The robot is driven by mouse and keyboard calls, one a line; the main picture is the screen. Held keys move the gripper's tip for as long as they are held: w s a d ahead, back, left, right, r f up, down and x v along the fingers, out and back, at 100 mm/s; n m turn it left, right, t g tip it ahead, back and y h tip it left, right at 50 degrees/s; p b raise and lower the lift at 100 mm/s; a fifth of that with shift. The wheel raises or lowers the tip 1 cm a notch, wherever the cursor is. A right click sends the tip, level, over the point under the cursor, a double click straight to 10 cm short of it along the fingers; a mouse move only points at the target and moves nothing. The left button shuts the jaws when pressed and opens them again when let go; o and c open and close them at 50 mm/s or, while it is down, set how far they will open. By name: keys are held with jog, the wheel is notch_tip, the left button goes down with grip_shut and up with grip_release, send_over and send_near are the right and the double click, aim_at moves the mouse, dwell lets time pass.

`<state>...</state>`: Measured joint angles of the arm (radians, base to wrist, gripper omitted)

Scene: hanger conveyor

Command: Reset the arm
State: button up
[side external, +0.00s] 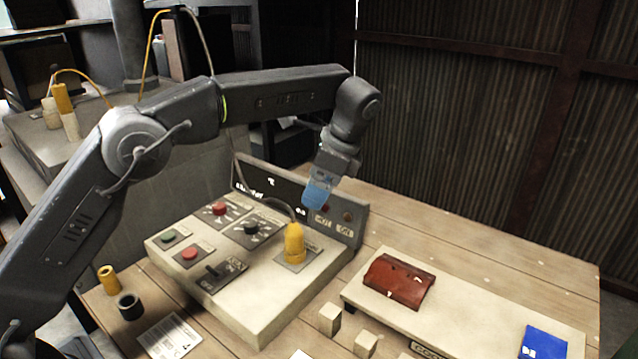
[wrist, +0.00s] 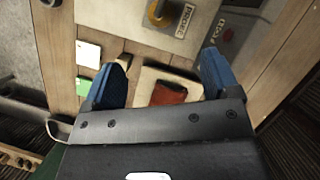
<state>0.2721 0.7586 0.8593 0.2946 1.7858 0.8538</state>
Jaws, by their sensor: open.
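My gripper (side external: 318,192) with blue fingers hangs in the air above the back right part of the control panel, beside its upright back plate. In the wrist view my gripper (wrist: 163,80) has its two blue fingers wide apart with nothing between them. The yellow plug (side external: 294,243) stands upright in the panel below my gripper, with a cable from its top; it also shows at the top of the wrist view (wrist: 159,12).
The control panel (side external: 255,300) carries red, green and black controls. The wooden table's right rear is clear.

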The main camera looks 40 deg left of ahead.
jog(key=shift+r, duration=0.1)
jog(key=s+a+r+n+t+h, duration=0.1)
jog(key=s+a+r+n+t, duration=0.1)
jog(key=s+a+r+n, duration=0.3)
jog(key=s+a+r+t+h, duration=0.1)
jog(key=s+r, duration=0.2)
jog(key=s, duration=0.4)
jog(key=s+a+f+n+t+h, duration=0.1)
jog(key=s+f+n+t, duration=0.1)
jog(key=s, duration=0.6)
jog(key=s+a+f+n+t+h, duration=0.1)
jog(key=s+f+n, duration=0.3)
jog(key=s, duration=0.5)
jog(key=shift+s+a+f+n+t, duration=0.15)
jog(key=shift+s+a+n+t, duration=0.2)
jog(key=shift+n+t, duration=0.45)
jog(key=shift+w, duration=0.15)
